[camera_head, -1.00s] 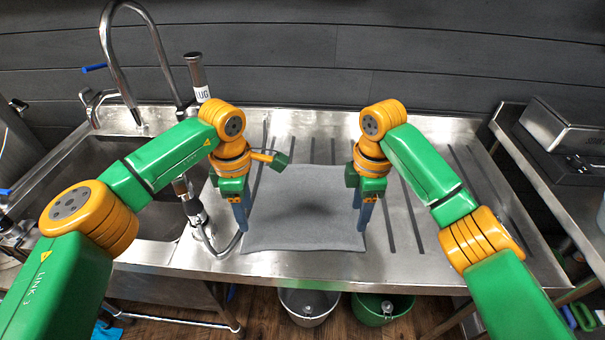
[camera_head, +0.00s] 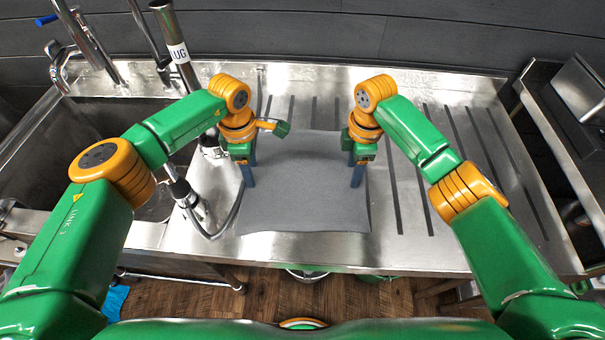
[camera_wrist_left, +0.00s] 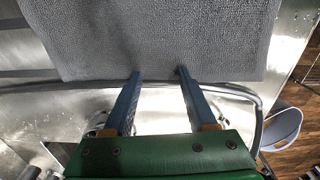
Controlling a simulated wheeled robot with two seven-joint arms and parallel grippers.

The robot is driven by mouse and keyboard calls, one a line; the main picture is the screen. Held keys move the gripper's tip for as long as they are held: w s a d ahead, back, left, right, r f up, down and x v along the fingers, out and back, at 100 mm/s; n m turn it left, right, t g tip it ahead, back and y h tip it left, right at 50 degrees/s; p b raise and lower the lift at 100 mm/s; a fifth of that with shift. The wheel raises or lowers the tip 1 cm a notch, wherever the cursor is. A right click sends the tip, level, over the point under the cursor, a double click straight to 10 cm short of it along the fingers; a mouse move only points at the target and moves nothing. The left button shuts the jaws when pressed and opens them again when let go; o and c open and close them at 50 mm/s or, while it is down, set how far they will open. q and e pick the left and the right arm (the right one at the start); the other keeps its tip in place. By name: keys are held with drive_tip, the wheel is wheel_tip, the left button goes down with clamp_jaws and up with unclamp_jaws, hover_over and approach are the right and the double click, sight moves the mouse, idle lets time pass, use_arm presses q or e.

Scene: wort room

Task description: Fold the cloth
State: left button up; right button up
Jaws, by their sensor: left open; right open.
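The grey cloth (camera_head: 303,200) lies flat and spread out on the steel drainboard, its near edge close to the counter's front. My left gripper (camera_head: 249,184) points down at the cloth's left edge. In the left wrist view its two fingers (camera_wrist_left: 158,74) are apart, with tips at the edge of the cloth (camera_wrist_left: 165,35) and nothing between them. My right gripper (camera_head: 356,184) points down near the cloth's right edge, empty. Whether either gripper's tips touch the cloth, I cannot tell.
A sink (camera_head: 120,130) with taps and a hose (camera_head: 222,228) lies left of the cloth; the hose curves close to its left edge. The grooved drainboard (camera_head: 460,200) is clear on the right. A side shelf (camera_head: 565,150) stands further right.

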use_arm(q)
drive_tip(key=shift+s, duration=0.1)
use_arm(e)
drive_tip(key=shift+s, duration=0.1)
use_arm(q)
drive_tip(key=shift+f+b, duration=0.3)
drive_tip(key=shift+b, duration=0.1)
use_arm(e)
drive_tip(key=shift+f, duration=0.25)
use_arm(q)
drive_tip(key=shift+s+r, duration=0.1)
drive_tip(key=shift+r, duration=0.1)
drive_tip(key=shift+c, duration=0.8)
use_arm(e)
drive_tip(key=shift+s+r, duration=0.1)
drive_tip(key=shift+r, duration=0.1)
drive_tip(key=shift+c, duration=0.8)
use_arm(q)
clamp_jaws()
use_arm(e)
clamp_jaws()
use_arm(q)
drive_tip(key=shift+r+p, duration=0.1)
drive_tip(key=shift+p, duration=0.2)
